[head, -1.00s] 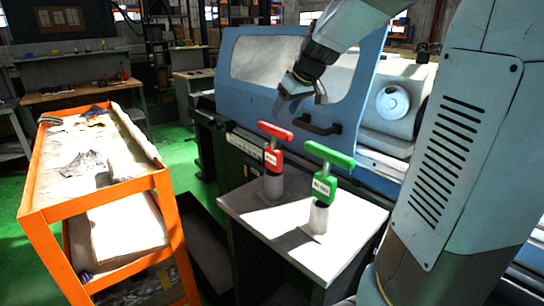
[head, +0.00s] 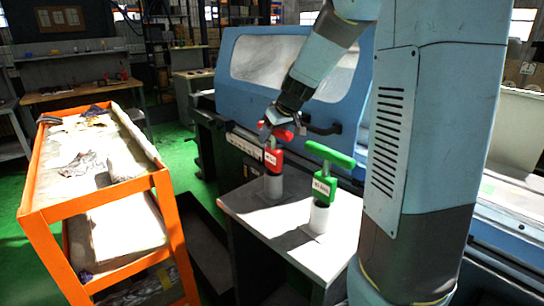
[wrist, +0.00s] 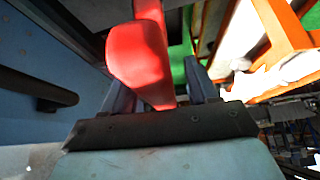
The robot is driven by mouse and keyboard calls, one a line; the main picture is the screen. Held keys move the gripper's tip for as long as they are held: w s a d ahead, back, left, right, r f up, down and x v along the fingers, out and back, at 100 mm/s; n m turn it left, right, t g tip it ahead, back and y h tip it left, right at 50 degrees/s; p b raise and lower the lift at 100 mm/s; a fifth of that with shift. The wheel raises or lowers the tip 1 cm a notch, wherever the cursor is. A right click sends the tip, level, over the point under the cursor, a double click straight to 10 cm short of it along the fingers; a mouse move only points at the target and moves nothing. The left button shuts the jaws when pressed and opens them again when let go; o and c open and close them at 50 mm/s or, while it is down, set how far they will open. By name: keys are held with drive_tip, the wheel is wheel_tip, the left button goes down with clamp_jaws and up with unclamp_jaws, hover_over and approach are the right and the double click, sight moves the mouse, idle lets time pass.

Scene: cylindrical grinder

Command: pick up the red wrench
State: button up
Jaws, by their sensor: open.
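The red wrench (head: 273,156) is T-handled with a white label. It stands upright in a grey holder on a small light-topped table (head: 262,222). My gripper (head: 275,127) is open at the red crossbar, partly covering it in the head view. In the wrist view the red handle (wrist: 148,60) lies between my two fingers, which show as dark blue shapes on either side. I cannot tell whether the fingers touch it. A similar green wrench (head: 326,170) stands in its own holder to the right on the same table.
The blue grinder cover (head: 310,75) with its dark door handle (head: 322,129) is close behind the red wrench. An orange cart (head: 165,205) with cloths on top stands at the left. A dark tray (head: 195,240) is on the floor between cart and table.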

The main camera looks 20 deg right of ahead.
drive_tip(key=shift+w+f, duration=0.15)
drive_tip(key=shift+f, duration=0.05)
clamp_jaws()
idle(0.4)
